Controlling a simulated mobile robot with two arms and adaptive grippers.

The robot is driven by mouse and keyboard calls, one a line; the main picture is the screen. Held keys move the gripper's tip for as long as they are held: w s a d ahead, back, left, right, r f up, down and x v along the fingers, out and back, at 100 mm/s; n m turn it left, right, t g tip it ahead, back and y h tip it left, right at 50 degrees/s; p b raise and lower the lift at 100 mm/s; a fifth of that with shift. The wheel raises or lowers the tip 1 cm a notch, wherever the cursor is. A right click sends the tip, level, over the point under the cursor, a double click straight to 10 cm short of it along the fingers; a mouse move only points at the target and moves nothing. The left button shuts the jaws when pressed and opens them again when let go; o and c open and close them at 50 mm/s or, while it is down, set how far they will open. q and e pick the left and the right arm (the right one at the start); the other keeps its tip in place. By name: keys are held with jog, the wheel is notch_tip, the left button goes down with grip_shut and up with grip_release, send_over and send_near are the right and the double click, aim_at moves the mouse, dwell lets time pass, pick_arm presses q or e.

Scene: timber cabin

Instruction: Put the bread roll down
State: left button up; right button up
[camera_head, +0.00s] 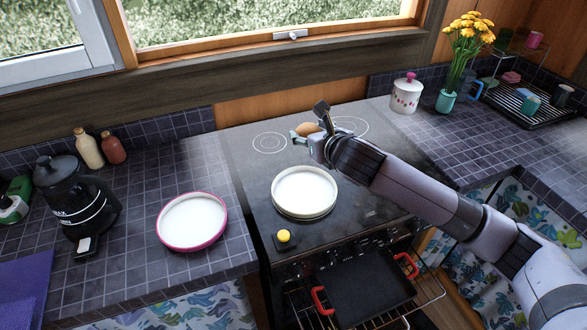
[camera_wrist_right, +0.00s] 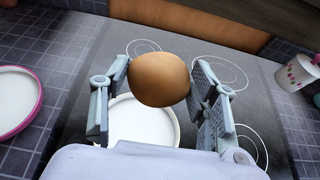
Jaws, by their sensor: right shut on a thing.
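The bread roll (camera_head: 307,129) is round and brown, held over the stove top near its back in the head view. My right gripper (camera_head: 311,132) is shut on it. In the right wrist view the roll (camera_wrist_right: 159,79) sits between both fingers of the gripper (camera_wrist_right: 159,84), above the surface. A white plate (camera_head: 304,188) with a pale rim stands on the stove, nearer the front than the roll; it also shows in the right wrist view (camera_wrist_right: 143,124), partly hidden by the roll and gripper. My left gripper is not in view.
A yellow button block (camera_head: 284,237) is at the stove's front. The oven is open with a dark tray (camera_head: 366,288). A white pot (camera_head: 406,93) and flowers stand right.

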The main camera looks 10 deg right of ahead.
jog(key=shift+w+a+r, duration=0.15)
jog(key=shift+w+r, duration=0.05)
jog(key=shift+r, duration=0.15)
jog(key=shift+f, duration=0.35)
jog(key=p, duration=0.1)
send_over(306, 195)
notch_tip(306, 195, down, 14)
jog(key=shift+s+a+r, duration=0.1)
jog(key=shift+f, duration=2.75)
jog(key=shift+f, duration=0.1)
